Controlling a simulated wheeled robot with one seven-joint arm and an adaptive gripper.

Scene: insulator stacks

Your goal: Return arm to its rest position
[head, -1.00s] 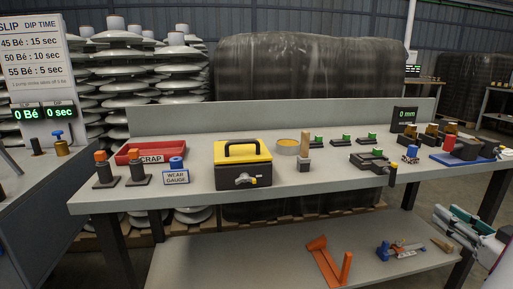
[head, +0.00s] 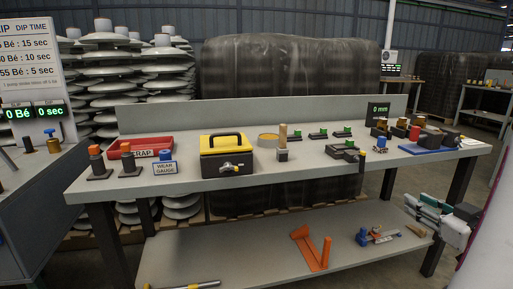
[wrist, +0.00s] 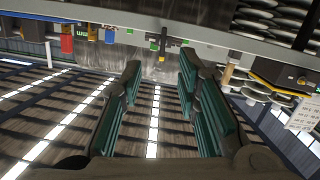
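My gripper (head: 428,208) is at the lower right of the head view, off the right front end of the workbench (head: 225,189). Its greenish finger pads point left. In the wrist view my gripper (wrist: 160,68) has its two fingers well apart, with nothing between them. The wrist view looks tilted, with the bench edge across the top and a floor with bright stripes below. Most of my arm is outside the head view.
On the bench are a red scrap tray (head: 126,155), a yellow-topped black box (head: 225,157), a wear gauge (head: 165,168) and a blue mat (head: 425,150). The lower shelf (head: 220,250) holds an orange bracket (head: 312,248) and tools. Open floor lies right of the bench.

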